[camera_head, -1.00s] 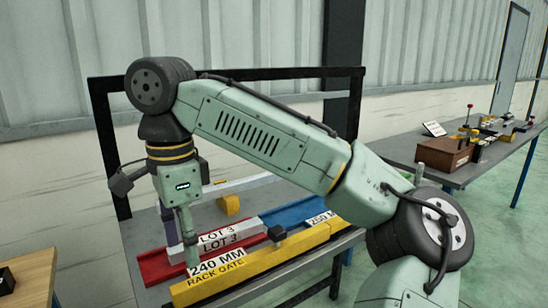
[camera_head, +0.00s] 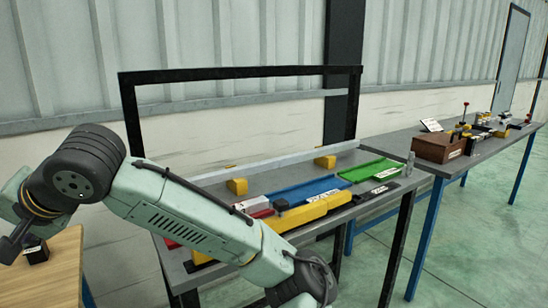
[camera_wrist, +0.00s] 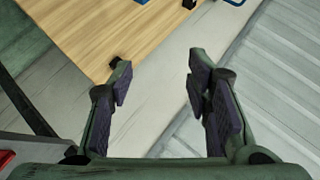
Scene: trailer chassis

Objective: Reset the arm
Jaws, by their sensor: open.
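My gripper (camera_wrist: 158,88) shows in the wrist view with its two dark-padded fingers spread apart and nothing between them. Beyond the fingers are the edge of a wooden table and pale ribbed wall panels. In the head view my arm is folded to the left, with its wrist at the left edge over the wooden table; the fingers are not visible there.
A workbench (camera_head: 345,213) carries a red tray (camera_head: 172,243), a blue tray (camera_head: 300,192), a green tray (camera_head: 372,170) and yellow gate blocks (camera_head: 318,209). A wooden table (camera_head: 50,275) stands at left with a small black block (camera_head: 36,252). A farther bench (camera_head: 400,150) holds a brown box (camera_head: 437,148).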

